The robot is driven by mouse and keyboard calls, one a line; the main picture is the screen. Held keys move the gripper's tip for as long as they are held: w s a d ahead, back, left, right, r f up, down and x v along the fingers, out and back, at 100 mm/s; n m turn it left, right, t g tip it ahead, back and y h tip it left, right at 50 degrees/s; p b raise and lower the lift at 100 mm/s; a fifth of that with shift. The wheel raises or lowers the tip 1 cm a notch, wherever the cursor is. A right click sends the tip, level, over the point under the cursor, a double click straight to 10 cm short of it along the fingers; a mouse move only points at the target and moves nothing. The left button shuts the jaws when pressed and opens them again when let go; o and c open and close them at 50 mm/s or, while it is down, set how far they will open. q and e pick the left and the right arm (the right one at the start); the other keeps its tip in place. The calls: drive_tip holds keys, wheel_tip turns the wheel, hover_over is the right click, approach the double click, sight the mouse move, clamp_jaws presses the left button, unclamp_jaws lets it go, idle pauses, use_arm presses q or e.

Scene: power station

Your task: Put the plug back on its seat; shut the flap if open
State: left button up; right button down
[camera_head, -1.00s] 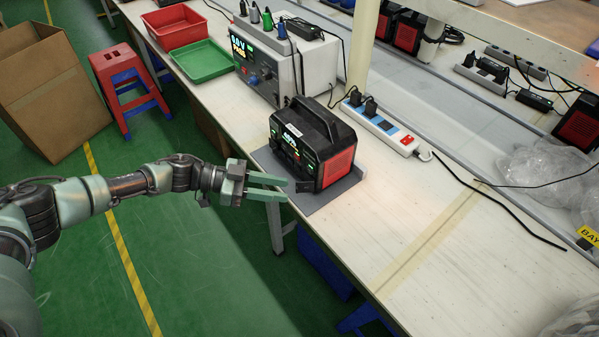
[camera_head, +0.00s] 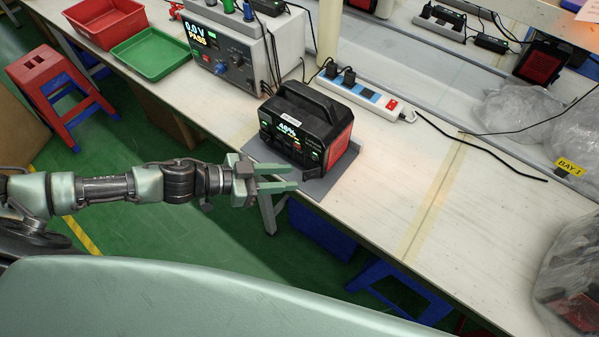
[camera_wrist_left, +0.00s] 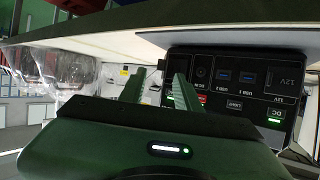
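The black and red power station (camera_head: 318,105) stands upright on a grey mat (camera_head: 262,152) at the table's front edge, its front panel lit. The panel fills the upper right of the wrist view (camera_wrist_left: 232,90), upside down, with USB, 12V and DC markings. A small dark piece (camera_head: 312,174) sits low at its front right corner; I cannot tell whether it is the flap or the plug. My left gripper (camera_head: 294,178) is open and empty just in front of the panel. Its two green fingers (camera_wrist_left: 158,78) stand apart in the wrist view. My right gripper is out of view.
A white power strip (camera_head: 362,94) with black plugs lies behind the station. A grey bench unit (camera_head: 240,55) stands at the back left, beside green (camera_head: 152,58) and red (camera_head: 105,22) trays.

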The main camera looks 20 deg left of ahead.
sight(304, 176)
use_arm(q)
drive_tip(key=x, duration=0.2)
drive_tip(key=shift+w+d, duration=0.2)
drive_tip(key=shift+w, duration=0.05)
drive_tip(key=shift+w+d+f, duration=0.25)
drive_tip(key=shift+d+f, duration=0.1)
drive_tip(key=shift+d, duration=0.1)
clamp_jaws()
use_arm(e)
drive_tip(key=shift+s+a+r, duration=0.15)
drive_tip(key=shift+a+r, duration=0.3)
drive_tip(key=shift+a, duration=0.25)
use_arm(q)
drive_tip(key=shift+p, duration=0.3)
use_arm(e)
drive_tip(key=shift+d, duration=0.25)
use_arm(q)
drive_tip(key=shift+w, duration=0.1)
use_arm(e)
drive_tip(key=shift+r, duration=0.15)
